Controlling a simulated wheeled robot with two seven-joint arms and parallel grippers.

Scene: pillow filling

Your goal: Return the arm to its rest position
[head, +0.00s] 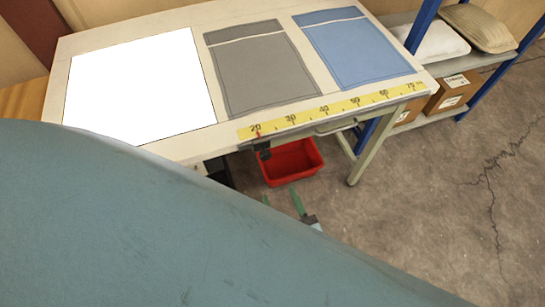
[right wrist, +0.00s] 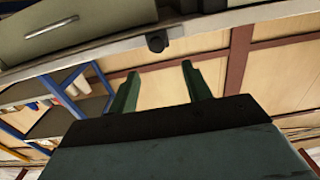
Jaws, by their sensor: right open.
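My right gripper (head: 281,197) shows in the head view just beyond the edge of a large teal surface, which looks like my own arm close to the camera. Its green fingers are below the table's front edge, near a red bin (head: 291,163). In the right wrist view the gripper (right wrist: 159,68) is open, its two fingers apart with nothing between them. The table's underside and front edge lie above it there. My left gripper is not in view. The teal surface hides the lower left of the head view.
The table (head: 228,18) holds a white sheet (head: 140,88), a grey case (head: 262,72), a blue case (head: 355,50) and a yellow ruler (head: 335,109). A blue-posted shelf (head: 478,62) with pillows and cardboard boxes stands at right. The cracked floor (head: 430,200) at right is clear.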

